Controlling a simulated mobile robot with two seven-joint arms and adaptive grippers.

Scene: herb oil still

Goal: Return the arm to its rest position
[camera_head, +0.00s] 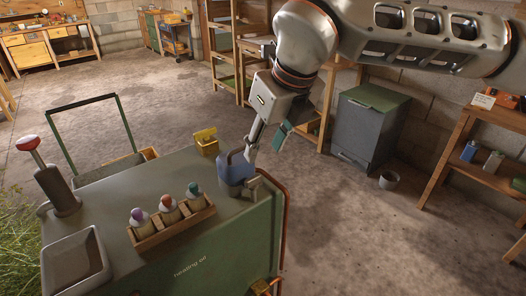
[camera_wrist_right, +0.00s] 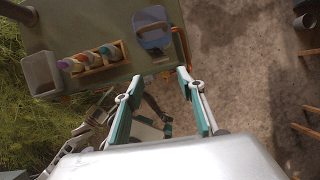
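My right arm (camera_head: 420,38) comes in from the top right of the head view and bends down over the right end of the green still bench. Its gripper (camera_head: 266,142) points down above and beside a blue container (camera_head: 234,172) with a grey base. In the right wrist view the two teal-padded fingers (camera_wrist_right: 160,76) are spread apart with nothing between them. The blue container (camera_wrist_right: 153,37) lies beyond the fingertips there, apart from them in the picture. My left gripper is not seen in the head view.
A wooden rack (camera_head: 173,228) with several capped bottles, a grey tray (camera_head: 77,262) and a red-knobbed post (camera_head: 58,190) stand on the bench (camera_head: 215,240). A yellow item (camera_head: 206,141) sits at its back edge. A grey cabinet (camera_head: 368,128) and shelves stand right.

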